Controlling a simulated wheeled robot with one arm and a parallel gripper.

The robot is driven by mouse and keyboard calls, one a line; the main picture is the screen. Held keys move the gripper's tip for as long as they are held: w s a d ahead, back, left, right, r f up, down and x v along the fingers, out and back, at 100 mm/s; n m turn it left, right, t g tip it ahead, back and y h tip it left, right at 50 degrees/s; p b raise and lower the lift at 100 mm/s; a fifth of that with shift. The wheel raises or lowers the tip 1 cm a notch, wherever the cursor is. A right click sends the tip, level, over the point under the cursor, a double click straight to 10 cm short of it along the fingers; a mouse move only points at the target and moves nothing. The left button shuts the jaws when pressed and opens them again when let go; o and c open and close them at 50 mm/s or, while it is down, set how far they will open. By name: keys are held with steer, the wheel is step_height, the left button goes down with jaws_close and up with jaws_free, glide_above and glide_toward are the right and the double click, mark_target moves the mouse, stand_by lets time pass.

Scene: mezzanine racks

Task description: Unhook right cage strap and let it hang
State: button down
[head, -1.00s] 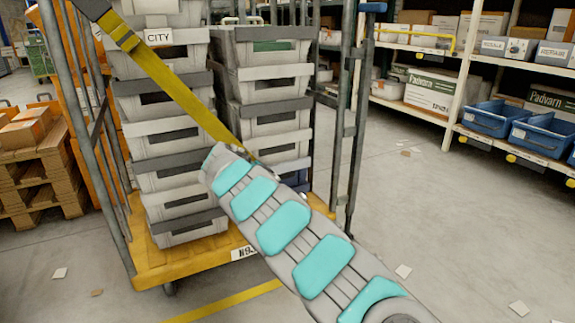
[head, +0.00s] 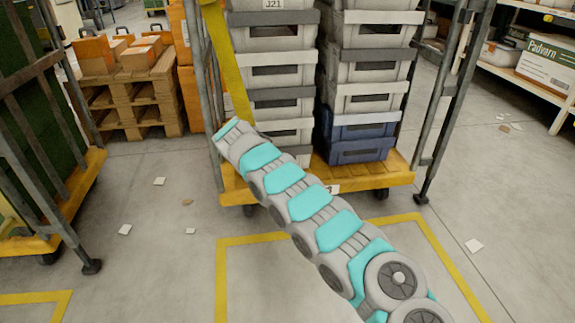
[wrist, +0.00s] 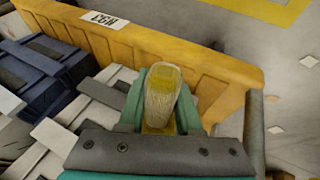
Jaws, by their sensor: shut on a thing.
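The yellow cage strap (head: 230,75) comes down steeply from the top left of the cage (head: 207,100), beside its left post, to the end of my arm. My gripper is hidden behind my own wrist in the head view. In the wrist view my gripper (wrist: 160,118) is shut on the strap's yellowish end (wrist: 163,82), low by the yellow base of the cage (wrist: 185,60). The strap's upper fixing is out of the picture. No strap shows at the right post (head: 455,90), whose top is cut off.
Grey crates (head: 280,75) fill the cage in two stacks, with a blue crate (head: 360,135) low on the right. Another cage trolley (head: 60,170) stands at the left. A pallet with boxes (head: 130,85) is behind. Shelving (head: 535,80) is at the right. The floor in front is mostly clear.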

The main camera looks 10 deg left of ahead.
steer(key=s+a, duration=0.1)
steer(key=a, duration=0.5)
steer(key=shift+s+f+y, duration=0.4)
steer(key=shift+f, duration=0.05)
steer(key=c, duration=0.6)
jaws_free()
steer(key=p+v, duration=0.1)
steer(key=v, duration=0.6)
steer(key=shift+s+r, duration=0.15)
steer(key=shift+r, duration=0.15)
steer(key=shift+r, duration=0.1)
steer(key=p+v, duration=0.1)
steer(key=v, duration=0.8)
